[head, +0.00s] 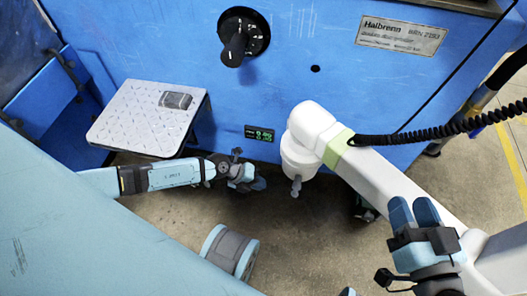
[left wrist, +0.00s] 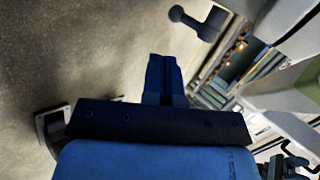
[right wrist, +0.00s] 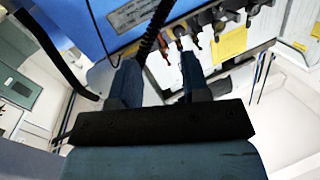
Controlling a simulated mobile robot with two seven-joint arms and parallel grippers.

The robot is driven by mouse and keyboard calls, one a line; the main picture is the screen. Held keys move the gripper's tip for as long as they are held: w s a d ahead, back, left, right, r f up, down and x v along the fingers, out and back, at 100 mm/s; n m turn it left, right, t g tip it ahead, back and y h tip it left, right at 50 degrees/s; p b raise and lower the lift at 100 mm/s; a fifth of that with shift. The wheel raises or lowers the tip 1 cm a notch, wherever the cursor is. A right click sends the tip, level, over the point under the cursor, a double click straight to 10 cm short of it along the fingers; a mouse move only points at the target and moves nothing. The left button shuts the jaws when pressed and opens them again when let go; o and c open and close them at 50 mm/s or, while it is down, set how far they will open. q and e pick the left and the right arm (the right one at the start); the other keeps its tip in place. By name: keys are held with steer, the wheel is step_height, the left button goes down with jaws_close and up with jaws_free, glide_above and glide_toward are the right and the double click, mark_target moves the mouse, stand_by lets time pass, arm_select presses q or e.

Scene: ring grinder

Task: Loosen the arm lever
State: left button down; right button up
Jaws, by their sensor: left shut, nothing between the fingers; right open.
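The grey arm lever (head: 296,187) hangs below the rounded end of the white machine arm (head: 375,180). In the left wrist view, a dark lever with a round knob (left wrist: 194,22) shows at the top, beyond my fingertips. My left gripper (head: 258,184) is a little left of the lever and apart from it. Its blue fingers (left wrist: 164,62) are shut with nothing between them. My right gripper (head: 414,206) is open and empty, in front of the white arm, well right of the lever. Its spread fingers also show in the right wrist view (right wrist: 158,68).
The blue machine front (head: 330,50) stands behind, with a black rotary knob (head: 238,42) and a small display (head: 259,133). A grey tread plate (head: 130,125) juts out at left. A black coiled cable (head: 440,132) crosses at right. Floor shows below the lever.

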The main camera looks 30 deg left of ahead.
mark_target(293, 194)
arm_select(q)
steer(key=w+d+f+b, duration=0.4)
steer(key=d+f+b, duration=0.1)
steer(key=d, duration=0.3)
steer(key=shift+w+d, duration=0.15)
arm_select(e)
steer(key=shift+w+d+f+n+t+y, duration=0.15)
steer(key=shift+w+d+f+n+t, duration=0.15)
steer(key=shift+w+n, duration=0.4)
steer(key=shift+w+d+f+n+t+y, duration=0.2)
steer(key=shift+w+d+f+n, duration=0.2)
steer(key=shift+n, duration=0.4)
steer(key=shift+w+r, duration=0.1)
steer(key=shift+r, duration=0.1)
arm_select(q)
steer(key=shift+d+p, duration=0.1)
steer(key=shift+p, duration=0.35)
steer(key=shift+f+p, duration=0.1)
steer(key=shift+p, duration=0.35)
arm_select(e)
steer(key=shift+w+a+f+m+g, duration=0.2)
steer(key=shift+w+a+m+g, duration=0.15)
steer(key=shift+a+m, duration=0.15)
